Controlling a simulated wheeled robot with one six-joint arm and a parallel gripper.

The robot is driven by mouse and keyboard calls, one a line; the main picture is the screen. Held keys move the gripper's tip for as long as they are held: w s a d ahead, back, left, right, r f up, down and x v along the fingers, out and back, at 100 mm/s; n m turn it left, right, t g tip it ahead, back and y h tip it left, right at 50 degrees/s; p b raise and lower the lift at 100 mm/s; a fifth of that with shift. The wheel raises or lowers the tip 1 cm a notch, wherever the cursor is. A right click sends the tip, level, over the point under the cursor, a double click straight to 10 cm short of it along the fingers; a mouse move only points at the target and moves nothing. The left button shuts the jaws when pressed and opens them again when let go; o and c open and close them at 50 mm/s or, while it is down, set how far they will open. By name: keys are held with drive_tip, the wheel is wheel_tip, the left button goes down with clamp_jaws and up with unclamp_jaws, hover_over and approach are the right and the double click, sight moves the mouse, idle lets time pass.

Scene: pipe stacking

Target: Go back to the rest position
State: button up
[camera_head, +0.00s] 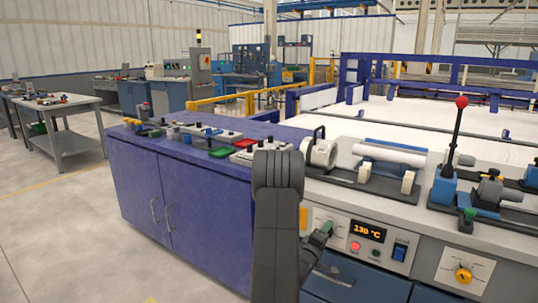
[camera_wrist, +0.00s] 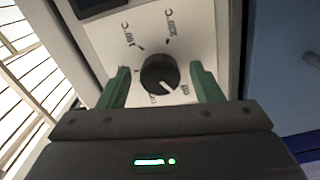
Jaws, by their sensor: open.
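My gripper (camera_wrist: 160,78) is open, with one green finger on each side of a black round knob (camera_wrist: 158,70) on a white dial panel. A gap shows between the knob and each finger, and I cannot tell how far the fingertips are from the panel. The knob's white pointer mark points down and right in the wrist view. In the head view my gripper (camera_head: 323,234) is at the front of the control panel, at the lower centre, and hides the knob. The display (camera_head: 368,230) beside it reads 130 °C.
The white pipe (camera_head: 389,153) lies on holders on the bench top, right of a round grey machine head (camera_head: 320,152). A red-knobbed lever (camera_head: 455,135) stands at the right. A blue cabinet (camera_head: 185,185) with tools on top adjoins at left. Open floor (camera_head: 60,230) lies further left.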

drive_tip(key=shift+f+m+b, duration=0.1)
drive_tip(key=shift+m+b, duration=2.45)
drive_tip(key=shift+m, duration=6.85)
